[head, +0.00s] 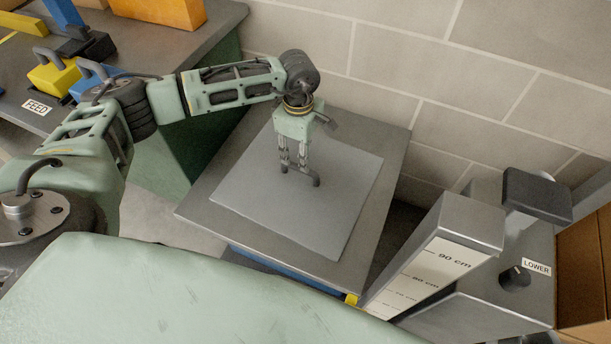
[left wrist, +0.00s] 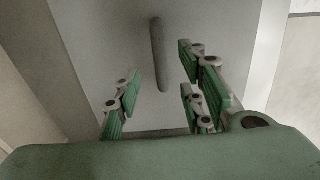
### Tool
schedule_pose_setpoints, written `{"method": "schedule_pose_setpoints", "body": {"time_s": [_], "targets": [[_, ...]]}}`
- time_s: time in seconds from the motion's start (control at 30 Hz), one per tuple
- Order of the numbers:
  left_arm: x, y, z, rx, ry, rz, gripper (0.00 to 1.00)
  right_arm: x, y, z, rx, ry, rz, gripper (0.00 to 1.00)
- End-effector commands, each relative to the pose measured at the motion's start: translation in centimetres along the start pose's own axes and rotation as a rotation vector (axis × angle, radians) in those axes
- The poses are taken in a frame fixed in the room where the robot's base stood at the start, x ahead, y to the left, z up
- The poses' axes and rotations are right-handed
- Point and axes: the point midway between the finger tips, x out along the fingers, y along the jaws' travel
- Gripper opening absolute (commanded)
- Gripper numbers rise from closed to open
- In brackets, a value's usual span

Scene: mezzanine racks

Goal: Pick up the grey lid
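The grey lid (head: 255,195) is a flat square plate with a dark bar handle (head: 315,181). It lies on a darker grey top (head: 205,205) near the wall. My left gripper (head: 296,166) points down over the handle, its fingertips close to it. In the left wrist view the lid (left wrist: 110,50) fills much of the picture. The handle (left wrist: 158,55) is a dark bar in line with the gap between the fingers (left wrist: 160,100), which stand apart. I cannot tell whether any finger touches the handle. My right gripper is not in view.
A bench (head: 215,22) at the upper left holds yellow and blue handled blocks (head: 54,76) and a FEED label. A post with a centimetre scale (head: 425,270) and a box with a knob and LOWER label (head: 536,267) stand at the right. A block wall (head: 400,60) is behind.

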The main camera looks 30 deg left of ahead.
Motion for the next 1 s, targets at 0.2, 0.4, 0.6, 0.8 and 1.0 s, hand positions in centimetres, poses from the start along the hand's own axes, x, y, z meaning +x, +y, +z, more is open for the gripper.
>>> {"method": "schedule_pose_setpoints", "body": {"time_s": [0.2,0.4,0.6,0.8,1.0], "targets": [[2.4,-0.1,-0.3,0.003,0.013,-0.004,0.37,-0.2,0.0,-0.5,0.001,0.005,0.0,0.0],[5.2,-0.1,-0.4,0.001,0.012,-0.006,0.37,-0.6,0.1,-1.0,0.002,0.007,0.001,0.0],[7.4,0.0,-0.3,0.002,0.009,-0.003,0.37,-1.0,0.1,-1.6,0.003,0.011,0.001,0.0],[7.5,0.0,-0.4,0.002,0.009,-0.002,0.37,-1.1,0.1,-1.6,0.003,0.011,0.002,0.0],[7.5,0.0,-0.3,0.002,0.009,-0.002,0.24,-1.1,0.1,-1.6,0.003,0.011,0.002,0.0]]}}
